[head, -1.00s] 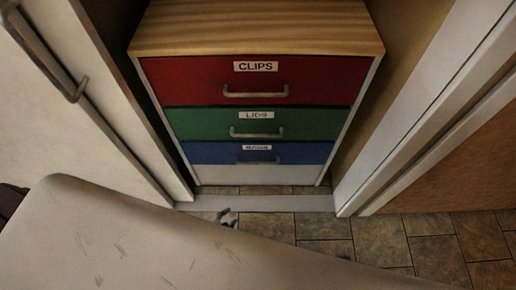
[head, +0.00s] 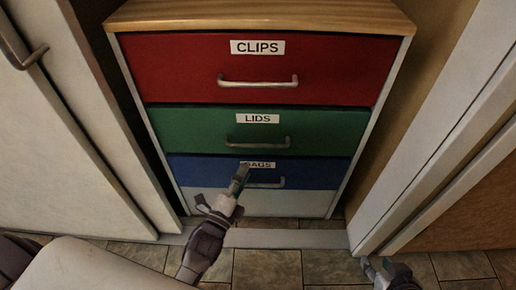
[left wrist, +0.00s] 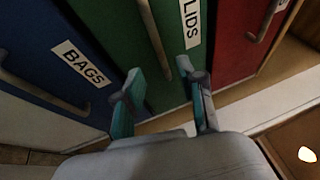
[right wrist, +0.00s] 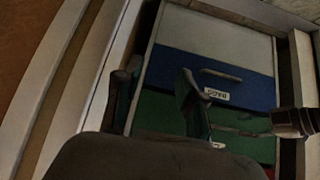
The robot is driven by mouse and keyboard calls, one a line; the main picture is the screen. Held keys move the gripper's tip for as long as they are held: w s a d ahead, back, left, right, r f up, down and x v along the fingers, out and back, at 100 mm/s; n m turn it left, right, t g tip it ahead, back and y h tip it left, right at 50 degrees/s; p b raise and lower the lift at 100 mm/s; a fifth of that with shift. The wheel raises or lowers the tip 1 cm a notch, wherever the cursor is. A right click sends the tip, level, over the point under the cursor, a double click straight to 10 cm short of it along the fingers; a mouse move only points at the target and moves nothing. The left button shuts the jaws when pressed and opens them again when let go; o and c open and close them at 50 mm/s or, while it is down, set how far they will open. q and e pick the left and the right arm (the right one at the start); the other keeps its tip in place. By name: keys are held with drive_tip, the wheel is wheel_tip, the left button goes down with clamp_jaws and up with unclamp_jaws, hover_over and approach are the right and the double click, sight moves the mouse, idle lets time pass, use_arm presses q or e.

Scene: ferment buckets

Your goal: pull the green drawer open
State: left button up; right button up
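The green drawer (head: 190,127), labelled LIDS, is the middle of three coloured drawers and sits flush with the others. Its metal bar handle (head: 258,145) shows in the head view and in the left wrist view (left wrist: 155,35). My left gripper (head: 222,188) is open and empty, in front of the blue drawer and below the green handle; in the left wrist view its teal-tipped fingers (left wrist: 162,98) are spread, facing the green front. My right gripper (head: 378,266) is low at the right, open and empty, well away from the handle. Its spread fingers show in the right wrist view (right wrist: 155,90).
The red CLIPS drawer (head: 180,68) is above and the blue BAGS drawer (head: 310,172) below, both with bar handles. A white panel (head: 50,130) stands left of the cabinet and a white frame (head: 440,150) right. Tiled floor (head: 268,268) lies in front.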

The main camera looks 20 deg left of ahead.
sight(258, 146)
use_arm(q)
drive_tip(key=shift+b+x, duration=0.85)
drive_tip(key=shift+x, duration=4.5)
use_arm(e)
drive_tip(key=w+a+r+t+y, duration=0.1)
drive_tip(key=w+a+r+t, duration=0.1)
drive_tip(key=w+r+t, duration=0.3)
drive_tip(key=shift+w+a+r, duration=0.3)
drive_tip(key=shift+w+r, duration=0.25)
drive_tip(key=shift+w, duration=0.1)
use_arm(q)
drive_tip(key=shift+f, duration=0.1)
clamp_jaws()
